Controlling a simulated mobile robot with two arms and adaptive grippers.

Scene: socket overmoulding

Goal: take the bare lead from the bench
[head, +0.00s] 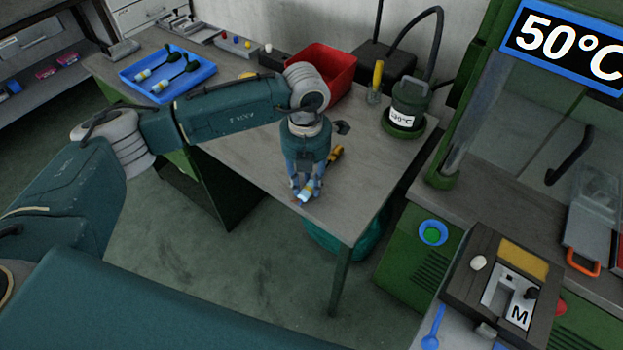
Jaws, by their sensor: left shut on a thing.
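My left gripper (304,194) points down over the front part of the bench (240,145), near its right front corner. It is shut on a small piece with pale, blue and yellowish parts, which looks like the bare lead (309,190). The fingers and wrist hide much of the lead, and I cannot tell whether it touches the bench top. My right gripper is not in view.
A blue tray (127,77) with leads stands at the back left of the bench. A red bin (342,68) and a green pot (408,104) stand behind my arm. An orange-yellow tool (335,154) lies beside the gripper. A green press with a dark mould block (460,282) stands at right.

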